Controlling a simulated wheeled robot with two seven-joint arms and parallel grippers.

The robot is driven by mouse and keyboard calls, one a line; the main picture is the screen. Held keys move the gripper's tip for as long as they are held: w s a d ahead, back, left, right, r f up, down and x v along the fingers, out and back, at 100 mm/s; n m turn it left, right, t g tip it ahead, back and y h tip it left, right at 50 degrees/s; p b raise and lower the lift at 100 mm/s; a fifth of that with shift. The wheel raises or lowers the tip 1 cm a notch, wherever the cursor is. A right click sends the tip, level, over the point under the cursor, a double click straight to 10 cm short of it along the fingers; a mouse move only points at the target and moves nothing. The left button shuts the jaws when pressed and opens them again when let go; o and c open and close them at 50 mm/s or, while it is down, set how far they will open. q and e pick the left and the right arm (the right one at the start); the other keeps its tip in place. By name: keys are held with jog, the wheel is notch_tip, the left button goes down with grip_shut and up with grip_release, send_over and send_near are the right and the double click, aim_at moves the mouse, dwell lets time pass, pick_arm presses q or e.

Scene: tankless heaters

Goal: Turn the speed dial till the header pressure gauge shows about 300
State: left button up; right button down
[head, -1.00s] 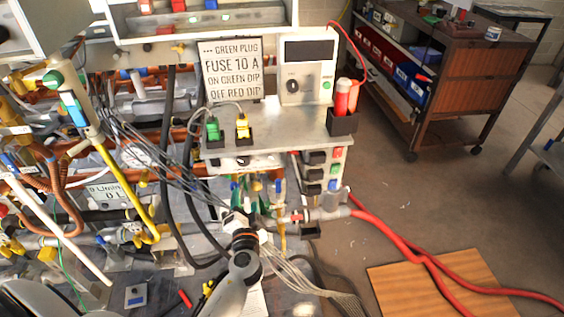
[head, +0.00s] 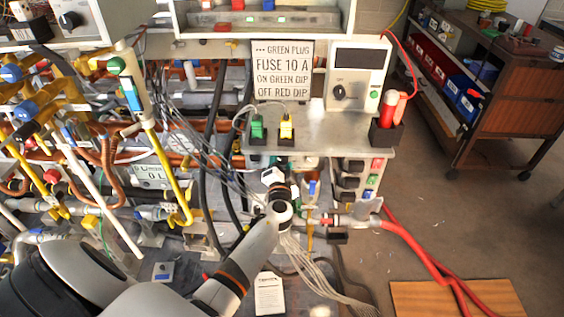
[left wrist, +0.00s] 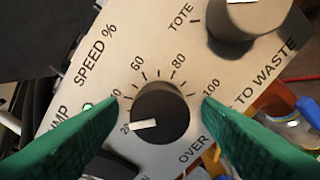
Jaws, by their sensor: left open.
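In the left wrist view, the speed dial (left wrist: 160,112) is a round black knob on a pale panel marked SPEED %. Its white pointer is toward the 20 mark. My left gripper (left wrist: 161,101) is open, with one green finger on each side of the dial. I cannot tell whether either finger touches it. In the head view, my left gripper (head: 273,180) is over the bench, seen from behind, and its fingertips are hidden. I cannot make out the header pressure gauge in either view. My right gripper is not in view.
A green lamp (left wrist: 88,106) is left of the dial. Pipes, cables and a shelf (head: 330,135) crowd the head view. Open floor and a brown cabinet (head: 505,105) lie to the right.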

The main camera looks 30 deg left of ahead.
pick_arm(q)
jog(key=c, duration=1)
